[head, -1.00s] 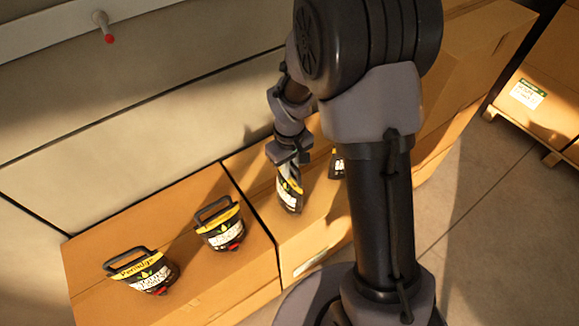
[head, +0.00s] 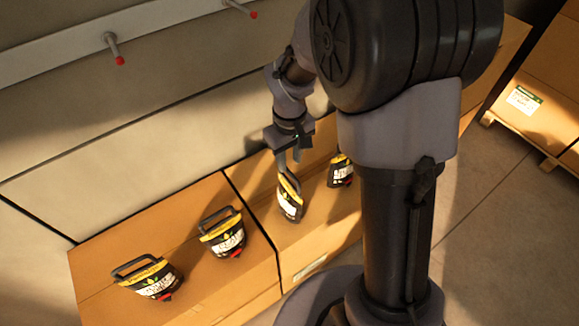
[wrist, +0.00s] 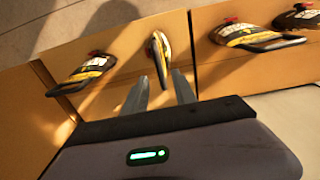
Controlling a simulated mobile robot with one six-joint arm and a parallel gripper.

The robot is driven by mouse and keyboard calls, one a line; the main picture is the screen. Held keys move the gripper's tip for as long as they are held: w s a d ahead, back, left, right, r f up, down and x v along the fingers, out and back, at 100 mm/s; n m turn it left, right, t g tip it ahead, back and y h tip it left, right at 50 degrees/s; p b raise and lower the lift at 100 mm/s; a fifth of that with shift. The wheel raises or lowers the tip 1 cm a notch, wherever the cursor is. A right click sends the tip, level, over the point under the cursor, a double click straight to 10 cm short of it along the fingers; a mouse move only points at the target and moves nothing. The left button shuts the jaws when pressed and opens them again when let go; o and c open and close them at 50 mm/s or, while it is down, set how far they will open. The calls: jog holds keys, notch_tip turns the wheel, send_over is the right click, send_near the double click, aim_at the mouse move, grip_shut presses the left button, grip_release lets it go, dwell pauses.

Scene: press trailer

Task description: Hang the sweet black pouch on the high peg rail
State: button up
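Several black pouches with yellow bands and loop handles stand on cardboard boxes. In the head view they are the far-left pouch (head: 150,278), the second pouch (head: 223,232), the third pouch (head: 290,197) and the right pouch (head: 341,170), partly behind my arm. I cannot read which one is sweet. My gripper (head: 289,163) is just above the third pouch. In the wrist view my gripper (wrist: 161,75) is open, with the third pouch (wrist: 157,50) edge-on at the gap between the fingertips; contact is unclear. The white peg rail (head: 60,55) runs along the wall, with red-tipped pegs.
The cardboard box tops (head: 190,205) form a ledge along the wall. One peg (head: 114,48) and another peg (head: 242,9) stick out at upper left. More boxes on a pallet (head: 535,105) stand at right. Floor (head: 480,230) is clear there.

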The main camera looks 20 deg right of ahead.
jog(key=s+a+r+m+t+y, duration=0.1)
jog(key=s+r+m, duration=0.1)
jog(key=s+r, duration=0.35)
jog(key=s+a+r+m+t, duration=0.1)
jog(key=s+r+m+t, duration=0.15)
jog(key=r, duration=0.65)
jog(key=s+a+r+m+t+y, duration=0.1)
jog(key=s+a+r+m+t, duration=0.1)
jog(key=s, duration=0.8)
notch_tip(320, 180, up, 2)
jog(key=shift+s+r+m, duration=0.15)
jog(key=shift+s+m, duration=0.2)
jog(key=shift+m, duration=0.4)
